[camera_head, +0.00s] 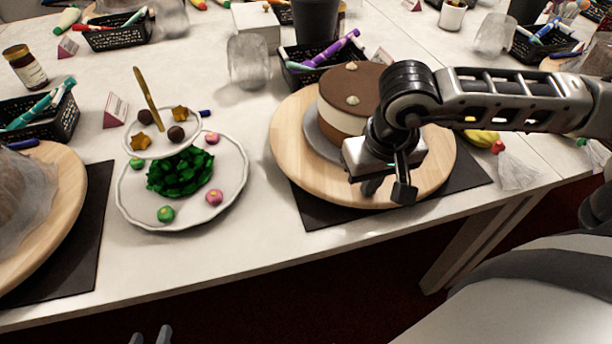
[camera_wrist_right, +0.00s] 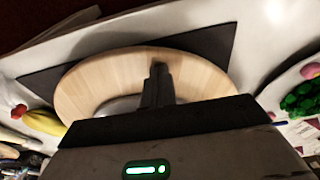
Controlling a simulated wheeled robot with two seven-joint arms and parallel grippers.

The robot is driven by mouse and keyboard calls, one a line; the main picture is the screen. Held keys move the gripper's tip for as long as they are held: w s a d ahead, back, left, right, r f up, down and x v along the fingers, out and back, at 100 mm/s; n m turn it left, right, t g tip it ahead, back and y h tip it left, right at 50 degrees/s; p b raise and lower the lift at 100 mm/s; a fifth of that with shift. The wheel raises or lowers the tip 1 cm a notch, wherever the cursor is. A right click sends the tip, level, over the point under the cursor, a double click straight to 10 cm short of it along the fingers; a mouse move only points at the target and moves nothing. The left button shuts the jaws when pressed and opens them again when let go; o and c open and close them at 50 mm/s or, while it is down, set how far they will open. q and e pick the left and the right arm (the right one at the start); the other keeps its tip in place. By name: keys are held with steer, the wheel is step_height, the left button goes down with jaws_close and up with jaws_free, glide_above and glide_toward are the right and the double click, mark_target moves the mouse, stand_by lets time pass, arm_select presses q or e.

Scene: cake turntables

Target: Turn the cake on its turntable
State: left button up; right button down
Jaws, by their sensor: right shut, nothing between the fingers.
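My right gripper (camera_head: 388,190) points down over the turntable's front rim, in front of the cake. My arm hides the cake's right part. In the right wrist view the shut fingers (camera_wrist_right: 160,75) lie over the bare wood of the turntable (camera_wrist_right: 95,80); whether they touch it I cannot tell. Tips of my left gripper (camera_head: 151,336) show at the bottom edge, apart and empty.
A tiered sweets stand (camera_head: 130,200) is left of the turntable. Another wooden turntable (camera_head: 62,215) with a covered item is at far left. A pen basket (camera_head: 300,75) and a clear tumbler (camera_head: 248,62) stand behind. The table front between stand and mat is clear.

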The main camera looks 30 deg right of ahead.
mark_target(387, 193)
steer(key=shift+s+d+f+b, duration=0.1)
steer(key=shift+s+d+b, duration=0.15)
steer(key=shift+s+d, duration=0.4)
steer(key=shift+s+d+b, duration=0.25)
steer(key=shift+s+d, duration=0.05)
steer(key=shift+d, duration=0.5)
step_height(387, 193, up, 2)
steer(key=shift+r+p, duration=0.15)
steer(key=shift+p, duration=0.7)
steer(key=shift+r, duration=0.35)
steer(key=shift+w+r, duration=0.1)
step_height(387, 193, up, 6)
steer(key=p, duration=0.3)
steer(key=shift+p, duration=0.35)
